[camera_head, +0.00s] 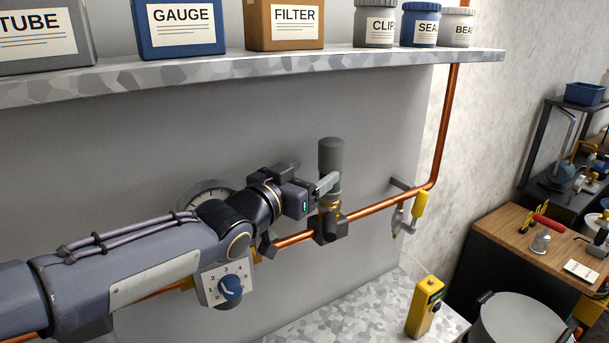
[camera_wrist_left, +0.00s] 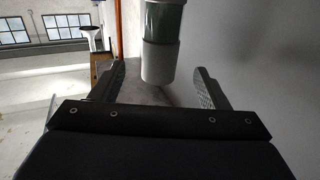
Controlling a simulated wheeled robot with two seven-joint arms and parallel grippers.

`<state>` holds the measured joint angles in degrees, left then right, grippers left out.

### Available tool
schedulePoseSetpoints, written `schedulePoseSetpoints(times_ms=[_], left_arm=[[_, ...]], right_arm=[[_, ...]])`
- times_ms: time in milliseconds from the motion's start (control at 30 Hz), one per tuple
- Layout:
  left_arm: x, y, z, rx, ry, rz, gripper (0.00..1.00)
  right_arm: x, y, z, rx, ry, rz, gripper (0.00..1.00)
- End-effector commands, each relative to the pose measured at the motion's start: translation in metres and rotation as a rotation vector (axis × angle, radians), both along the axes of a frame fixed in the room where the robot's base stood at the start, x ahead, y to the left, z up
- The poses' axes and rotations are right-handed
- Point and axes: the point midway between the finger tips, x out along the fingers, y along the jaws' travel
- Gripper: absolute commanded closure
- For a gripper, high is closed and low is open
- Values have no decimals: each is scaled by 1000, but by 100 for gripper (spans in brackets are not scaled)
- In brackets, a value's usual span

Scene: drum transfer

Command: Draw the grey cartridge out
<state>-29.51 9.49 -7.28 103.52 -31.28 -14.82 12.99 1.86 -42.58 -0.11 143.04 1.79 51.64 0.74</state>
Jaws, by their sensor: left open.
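The grey cartridge (camera_head: 331,157) is a dark grey upright cylinder on a fitting in the copper pipe, in the middle of the head view. My left gripper (camera_head: 327,185) is at the cartridge's lower part, its fingers reaching in from the left. In the left wrist view a cylinder with a greenish and a light grey band (camera_wrist_left: 161,48) shows between the two spread fingers (camera_wrist_left: 160,85). Gaps show on both sides, so the gripper is open and not clamped on it. The fingers partly hide the cartridge's base. My right gripper is not in view.
The copper pipe (camera_head: 375,208) runs along the wall, with a yellow-handled valve (camera_head: 419,205) to the right. A shelf (camera_head: 250,69) with labelled containers hangs above. A numbered dial box (camera_head: 228,284) sits below my arm. A yellow device (camera_head: 424,306) stands on the speckled counter (camera_head: 345,318).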

Motion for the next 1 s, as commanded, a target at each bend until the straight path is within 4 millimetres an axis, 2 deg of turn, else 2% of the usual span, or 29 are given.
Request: schedulePoseSetpoints(times_ms=[300,500,700,1000], left_arm=[[32,-21,1,3,2,-2,31],[52,-32,-1,1,2,0,31],[62,-39,0,1,0,-1,31],[66,-41,-1,1,0,-1,31]], right_arm=[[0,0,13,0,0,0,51],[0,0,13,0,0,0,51],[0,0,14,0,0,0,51],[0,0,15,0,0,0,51]])
